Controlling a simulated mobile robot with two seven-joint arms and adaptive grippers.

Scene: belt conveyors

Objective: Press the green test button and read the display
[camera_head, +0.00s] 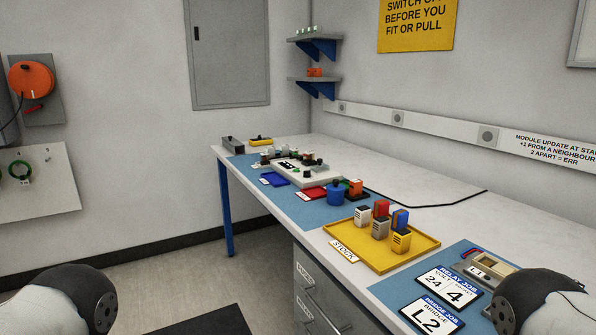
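A white device board (292,172) with several small modules and a dark patch lies on the far part of the bench. It is too small in the head view to make out a green test button or to read a display on it. Small grey, red and dark parts stand on and around it. Neither of my grippers is in view. Only rounded dark and white links of my arms show at the bottom left and bottom right corners, well short of the board.
A yellow stock tray (428,244) holds several coloured modules. Job cards (449,285) and a tan-topped socket unit (494,270) lie nearer. A blue pot (335,194), red tray (312,192) and black cable (440,205) are on the bench (380,168). Drawers (318,290) are below.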

